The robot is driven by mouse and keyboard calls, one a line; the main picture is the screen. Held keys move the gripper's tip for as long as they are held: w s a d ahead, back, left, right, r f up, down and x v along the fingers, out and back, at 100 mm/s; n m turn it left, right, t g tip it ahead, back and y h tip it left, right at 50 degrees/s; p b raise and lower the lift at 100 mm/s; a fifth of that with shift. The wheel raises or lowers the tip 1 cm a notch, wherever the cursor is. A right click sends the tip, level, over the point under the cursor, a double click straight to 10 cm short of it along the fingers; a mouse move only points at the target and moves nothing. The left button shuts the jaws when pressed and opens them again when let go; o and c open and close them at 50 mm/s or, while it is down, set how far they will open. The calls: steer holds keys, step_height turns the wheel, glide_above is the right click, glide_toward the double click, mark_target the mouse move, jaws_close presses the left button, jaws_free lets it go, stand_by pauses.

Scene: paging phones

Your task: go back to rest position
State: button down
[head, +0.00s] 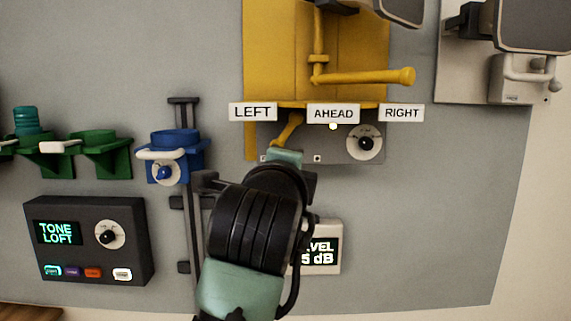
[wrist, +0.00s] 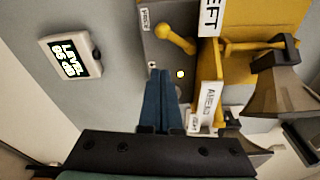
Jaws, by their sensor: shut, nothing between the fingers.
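My gripper (wrist: 160,74) shows in the wrist view as two blue fingers closed together with nothing between them. In the head view my own arm and wrist cover most of it. The fingertips point at the grey panel (wrist: 160,55) below the yellow unit. A yellow lever with a round knob (wrist: 170,35) stands beyond the fingertips, apart from them in the wrist view. In the head view this lever (head: 288,130) shows just above my wrist, between the LEFT sign (head: 252,112) and the AHEAD sign (head: 333,114). A small white light glows under AHEAD.
The yellow unit (head: 280,50) and its yellow handle (head: 365,76) project above. A RIGHT sign (head: 402,113) and dial (head: 365,143) sit right. A level display (head: 322,248) is partly behind my arm. Blue (head: 190,140) and green holders stand left. The lower right wall is clear.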

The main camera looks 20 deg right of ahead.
steer(key=s+a+r+n+t+y, duration=0.3)
steer(key=s+a+r+n+t, duration=0.2)
steer(key=s+n, duration=0.5)
steer(key=s+a+r+n+t+y, duration=0.4)
steer(key=s+a+r+n+t, duration=0.2)
steer(key=s+a+n, duration=0.4)
steer(key=s+r+n, duration=0.1)
steer(key=n, duration=0.3)
steer(key=shift+n, duration=0.4)
